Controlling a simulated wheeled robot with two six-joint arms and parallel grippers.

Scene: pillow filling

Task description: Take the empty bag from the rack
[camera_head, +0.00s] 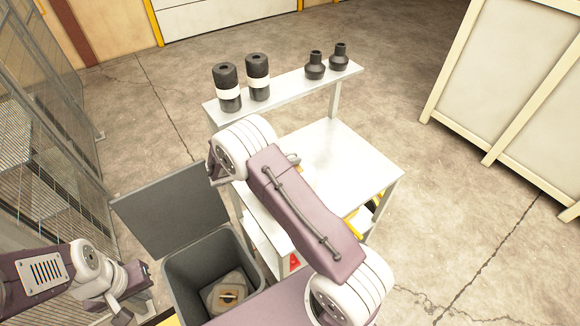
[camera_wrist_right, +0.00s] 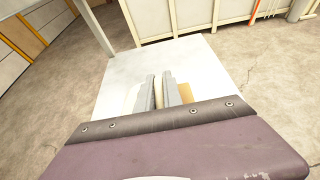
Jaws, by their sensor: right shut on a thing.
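A flat cream and tan thing, which looks like the empty bag (camera_wrist_right: 184,90), shows on both sides of my right gripper's fingers (camera_wrist_right: 165,85) in the right wrist view, over the white tabletop. The right gripper is shut on it. In the head view my right arm hides most of this gripper and the bag; only a small tan edge (camera_head: 309,181) shows beside the arm. My left gripper (camera_head: 137,290) is at the lower left, left of the grey bin, apart from the bag; its fingers are too small to read. No separate rack is clear.
A white table (camera_head: 365,165) has a raised back shelf (camera_head: 290,88) with two dark cylinders (camera_head: 228,88) and two dark bottles (camera_head: 339,57). A grey bin (camera_head: 190,262), lid open, holds a tan object (camera_head: 226,293). Wire fencing stands left; large cream crates stand right.

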